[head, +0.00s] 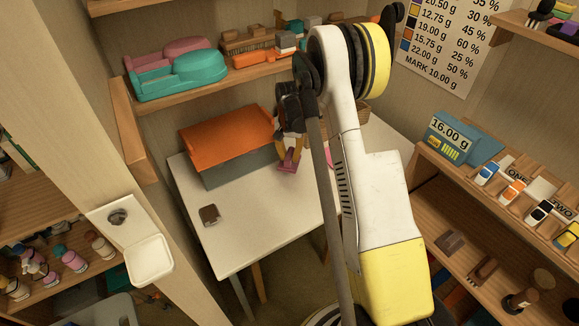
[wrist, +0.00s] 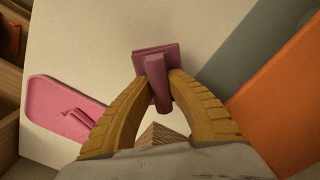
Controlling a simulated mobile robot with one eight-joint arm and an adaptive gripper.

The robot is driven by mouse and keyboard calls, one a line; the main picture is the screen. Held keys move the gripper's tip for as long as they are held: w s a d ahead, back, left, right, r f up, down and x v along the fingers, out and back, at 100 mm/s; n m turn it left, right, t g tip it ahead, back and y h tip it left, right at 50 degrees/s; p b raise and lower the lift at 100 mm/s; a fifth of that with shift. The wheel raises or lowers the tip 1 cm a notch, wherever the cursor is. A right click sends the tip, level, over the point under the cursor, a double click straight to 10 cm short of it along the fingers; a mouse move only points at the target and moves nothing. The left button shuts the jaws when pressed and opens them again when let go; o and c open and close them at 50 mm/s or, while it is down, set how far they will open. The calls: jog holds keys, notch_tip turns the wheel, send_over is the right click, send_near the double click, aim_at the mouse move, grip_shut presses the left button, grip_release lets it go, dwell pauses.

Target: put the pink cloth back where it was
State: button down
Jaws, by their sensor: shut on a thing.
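My gripper (wrist: 155,92) is shut on a mauve-pink piece, which I take to be the pink cloth (wrist: 158,80). It shows as a flat square with a thick bar-like part between the fingertips. In the head view the cloth (head: 288,162) hangs below my gripper (head: 290,148), over the white table (head: 240,225), beside the orange-topped box. I cannot tell whether it touches the table. In the head view my arm hides most of that tray.
The grey box with the orange top (head: 228,140) stands close left of my gripper. A small dark brown item (head: 210,214) lies on the front left of the table. A shelf with teal and pink containers (head: 180,80) is above. The table's front middle is clear.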

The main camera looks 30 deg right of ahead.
notch_tip(320, 180, down, 4)
jog(key=shift+f+b, duration=0.1)
jog(key=shift+b, duration=0.8)
jog(key=shift+r, duration=0.2)
jog(key=shift+f, duration=0.15)
jog(key=c, duration=1.7)
grip_release()
jog(key=shift+f, duration=0.1)
jog(key=shift+c, duration=0.2)
jog(key=o, duration=0.3)
jog(key=shift+o, duration=0.2)
